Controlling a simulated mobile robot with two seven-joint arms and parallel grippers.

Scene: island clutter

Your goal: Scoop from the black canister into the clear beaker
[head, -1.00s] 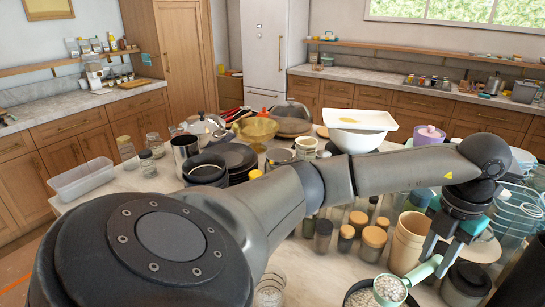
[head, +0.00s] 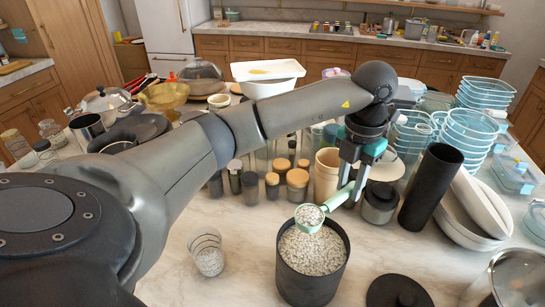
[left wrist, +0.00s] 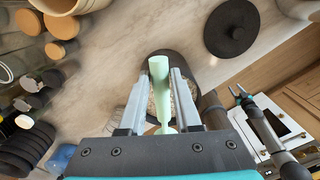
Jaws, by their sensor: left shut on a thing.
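My left gripper (head: 354,190) is shut on the handle of a mint-green scoop (head: 338,199). The scoop's bowl is heaped with white granules and is level, over the far rim of the black canister (head: 311,284). The canister is open and nearly full of the same granules. The clear beaker (head: 207,240) stands to its left with some granules in the bottom. In the left wrist view the green handle (left wrist: 160,85) lies between the fingers and hides part of the canister. My right gripper (left wrist: 240,94) shows small at the right there, its fingers apart and empty.
A black lid (head: 398,292) lies right of the canister. Jars with wooden lids (head: 297,184), a tan cup (head: 326,175) and a dark cylinder (head: 431,187) stand behind. White bowls (head: 470,225) are at the right. The counter around the beaker is bare.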

